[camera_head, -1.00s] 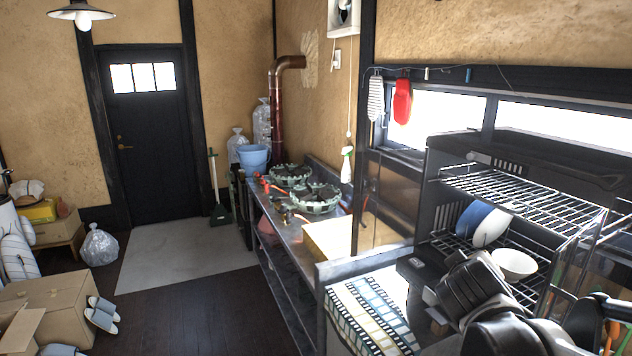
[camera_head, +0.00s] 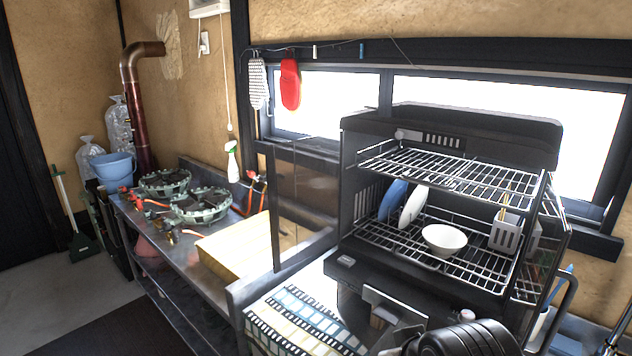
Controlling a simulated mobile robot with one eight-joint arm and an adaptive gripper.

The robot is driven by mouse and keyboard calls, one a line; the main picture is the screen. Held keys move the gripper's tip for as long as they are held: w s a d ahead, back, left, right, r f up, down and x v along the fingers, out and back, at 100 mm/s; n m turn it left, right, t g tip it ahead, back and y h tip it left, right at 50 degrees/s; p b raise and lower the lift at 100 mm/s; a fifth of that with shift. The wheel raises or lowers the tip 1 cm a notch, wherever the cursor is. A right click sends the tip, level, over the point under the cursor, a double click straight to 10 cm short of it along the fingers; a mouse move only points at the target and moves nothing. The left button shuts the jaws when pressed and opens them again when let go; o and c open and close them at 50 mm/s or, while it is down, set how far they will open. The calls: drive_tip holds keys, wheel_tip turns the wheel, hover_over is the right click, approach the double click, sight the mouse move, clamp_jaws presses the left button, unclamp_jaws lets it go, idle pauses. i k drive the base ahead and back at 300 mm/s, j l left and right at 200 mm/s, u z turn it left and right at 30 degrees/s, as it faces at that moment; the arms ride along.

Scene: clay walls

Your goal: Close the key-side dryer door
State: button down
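The dish dryer (camera_head: 450,128) is a black cabinet on the counter at right of centre, its front open to wire racks. Its left door (camera_head: 305,200), a clear panel with a dark frame, stands swung open to the left. At the right side, another dark-framed panel (camera_head: 545,255) stands outward, apparently the other door, also open. I cannot make out a key, so which door is the key side is unclear. Dark ribbed parts of my arm or gripper (camera_head: 465,338) show at the bottom edge, in front of the dryer. Fingertips cannot be made out, and no contact with either door shows.
The racks hold a white bowl (camera_head: 444,239), a blue plate (camera_head: 392,199), a white plate (camera_head: 413,205) and a utensil holder (camera_head: 505,233). A patterned cloth (camera_head: 305,315) lies in front at left. A yellow board (camera_head: 235,248) and stove burners (camera_head: 200,206) are further left.

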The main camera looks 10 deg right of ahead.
sight(304, 176)
drive_tip(key=i+j+z, duration=0.3)
drive_tip(key=j+z, duration=0.15)
drive_tip(key=j, duration=0.2)
drive_tip(key=i+j+z, duration=0.2)
drive_tip(key=j+z, duration=0.25)
drive_tip(key=j, duration=0.25)
drive_tip(key=j+z, duration=0.4)
drive_tip(key=j, duration=0.35)
drive_tip(key=j+z, duration=0.45)
drive_tip(key=j, duration=0.35)
drive_tip(key=k+j, duration=0.15)
drive_tip(key=j, duration=0.2)
